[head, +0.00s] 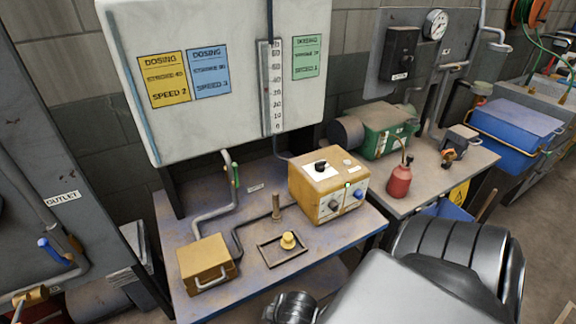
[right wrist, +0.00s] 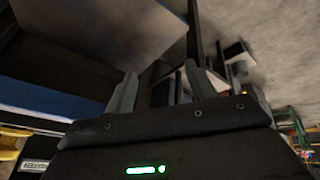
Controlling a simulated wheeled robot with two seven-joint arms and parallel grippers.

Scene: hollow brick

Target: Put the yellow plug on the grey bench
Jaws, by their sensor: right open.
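The yellow plug (head: 288,241), a small knobbed piece, sits inside a thin dark rectangular frame (head: 270,259) on a worn grey-blue bench (head: 190,308) in the head view. A second, greyer bench (head: 436,180) stands to the right of it. I cannot tell which of the two the task calls grey. My right gripper (right wrist: 162,88) shows in the right wrist view, with its two fingers apart and nothing between them. Its fingers cannot be made out in the head view, where my arm fills the lower right. My left gripper is not in view.
A yellow control box (head: 327,185) stands behind and right of the plug, with a short upright post (head: 276,207) nearby. A yellow lidded box (head: 206,263) is at the left. The right bench holds a green pump (head: 388,128) and a red oil can (head: 400,181).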

